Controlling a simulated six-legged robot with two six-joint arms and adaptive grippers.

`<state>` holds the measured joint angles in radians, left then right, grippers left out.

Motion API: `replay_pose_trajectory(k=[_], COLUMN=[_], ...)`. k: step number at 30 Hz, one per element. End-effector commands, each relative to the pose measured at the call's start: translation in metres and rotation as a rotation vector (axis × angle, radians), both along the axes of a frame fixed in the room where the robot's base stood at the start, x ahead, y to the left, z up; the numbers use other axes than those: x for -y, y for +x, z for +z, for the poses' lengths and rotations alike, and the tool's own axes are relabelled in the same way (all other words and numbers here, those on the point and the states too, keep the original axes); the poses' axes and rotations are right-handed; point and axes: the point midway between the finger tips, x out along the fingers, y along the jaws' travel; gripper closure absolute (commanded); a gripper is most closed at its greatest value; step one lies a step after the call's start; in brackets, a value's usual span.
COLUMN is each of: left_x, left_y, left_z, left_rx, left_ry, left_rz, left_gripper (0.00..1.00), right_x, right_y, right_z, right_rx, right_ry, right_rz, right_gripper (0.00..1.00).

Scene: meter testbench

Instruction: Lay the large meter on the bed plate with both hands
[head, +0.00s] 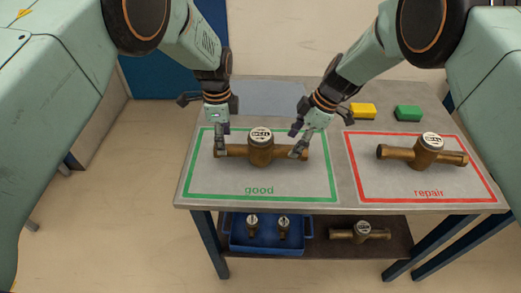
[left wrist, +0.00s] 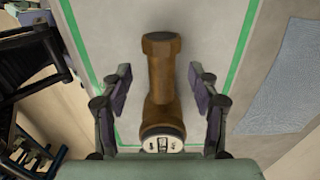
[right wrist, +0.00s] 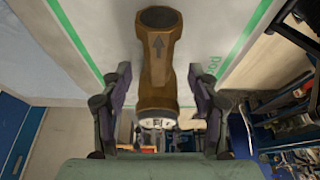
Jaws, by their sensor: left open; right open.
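A large brass meter (head: 261,152) with a white round dial lies lengthwise inside the green "good" outline on the table. My left gripper (head: 219,145) is open around its left pipe end. My right gripper (head: 298,145) is open around its right pipe end. In the left wrist view the meter (left wrist: 161,75) runs between the spread fingers, with gaps on both sides. In the right wrist view the meter (right wrist: 157,70), with an arrow on its pipe, also runs between spread fingers.
A similar brass meter (head: 428,153) lies in the red "repair" outline at right. A yellow block (head: 362,111) and green block (head: 408,113) are behind it. Below, the shelf holds a blue tray (head: 265,246) with two small meters and another brass meter (head: 360,233).

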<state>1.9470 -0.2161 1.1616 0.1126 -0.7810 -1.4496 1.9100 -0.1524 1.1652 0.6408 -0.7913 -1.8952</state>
Motion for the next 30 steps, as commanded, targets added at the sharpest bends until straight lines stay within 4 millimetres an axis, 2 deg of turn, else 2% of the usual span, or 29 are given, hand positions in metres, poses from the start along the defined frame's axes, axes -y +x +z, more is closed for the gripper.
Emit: replay_pose_trajectory(k=[3,9,13,22,30], left_x=[0.000,0.000,0.000,0.000,0.000], left_y=[0.000,0.002,0.003,0.003,0.003], left_z=[-0.021,-0.043,-0.051,-0.052,-0.052], left_rx=[-0.002,0.000,0.000,0.001,0.001], left_ry=[0.000,0.000,0.001,0.000,0.000], left_rz=[0.000,0.000,0.000,0.000,0.000], left_gripper=[0.39,0.39,0.39,0.39,0.61], right_x=[-0.008,-0.016,-0.019,-0.020,-0.020], right_y=[0.001,0.002,0.004,0.003,0.003], right_z=[-0.019,-0.040,-0.047,-0.048,-0.048], right_rx=[-0.001,0.000,0.001,0.001,0.001], right_ry=[0.000,0.000,0.000,0.000,0.000], right_rz=[0.000,0.001,0.001,0.000,0.000], right_gripper=[0.39,0.39,0.39,0.39,0.61])
